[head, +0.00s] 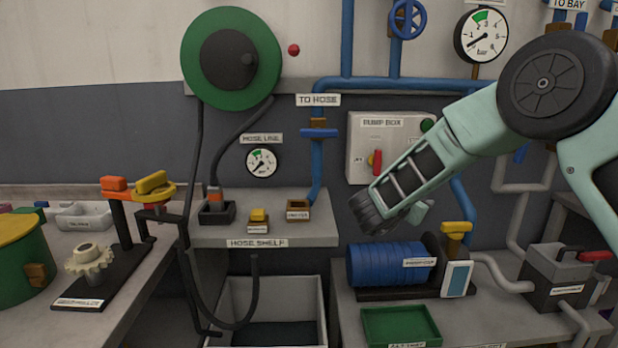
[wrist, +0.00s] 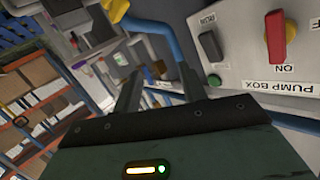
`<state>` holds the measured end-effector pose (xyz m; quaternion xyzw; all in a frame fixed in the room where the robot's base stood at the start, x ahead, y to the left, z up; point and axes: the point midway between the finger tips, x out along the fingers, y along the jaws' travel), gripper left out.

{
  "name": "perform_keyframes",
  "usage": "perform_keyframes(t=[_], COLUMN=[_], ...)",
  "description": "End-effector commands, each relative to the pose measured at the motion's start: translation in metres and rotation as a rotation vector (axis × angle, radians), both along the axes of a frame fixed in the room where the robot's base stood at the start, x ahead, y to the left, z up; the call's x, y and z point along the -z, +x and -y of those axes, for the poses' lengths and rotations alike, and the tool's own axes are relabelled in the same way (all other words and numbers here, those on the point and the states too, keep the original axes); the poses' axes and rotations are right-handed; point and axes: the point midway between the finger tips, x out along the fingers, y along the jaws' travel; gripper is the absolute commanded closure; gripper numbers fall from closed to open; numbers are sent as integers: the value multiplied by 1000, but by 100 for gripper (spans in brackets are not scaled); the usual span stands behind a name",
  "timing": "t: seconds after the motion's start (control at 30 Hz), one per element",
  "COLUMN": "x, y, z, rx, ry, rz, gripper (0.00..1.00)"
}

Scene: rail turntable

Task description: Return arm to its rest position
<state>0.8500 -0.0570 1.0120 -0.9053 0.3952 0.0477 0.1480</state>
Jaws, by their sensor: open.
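My arm, pale green with dark joints, reaches in from the right in the head view and bends down to the left. The fingers cannot be made out in the head view. The pump box also shows close by in the wrist view (wrist: 235,72), with its red switch and green button.
The hose shelf (head: 310,236) with a hose plug in a socket lies left of the arm end. A green tray (head: 400,326) sits on the right bench below. A blue pipe (head: 318,165) drops beside the pump box. A large bin (head: 265,290) stands under the hose shelf.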

Motion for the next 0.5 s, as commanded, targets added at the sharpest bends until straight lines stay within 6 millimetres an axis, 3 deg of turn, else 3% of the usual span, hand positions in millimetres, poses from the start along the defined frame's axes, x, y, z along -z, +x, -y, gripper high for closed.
perform_keyframes(t=[0.13, 0.27, 0.4, 0.5], x=[-6, -4, 11, 29], y=[-5, -42, -117, -184], z=[-75, -150, -211, -233], rx=[-364, -709, -1035, -1224], ry=[111, 194, 240, 239], rz=[-24, -124, -314, -495], gripper=[58, 58, 58, 58])
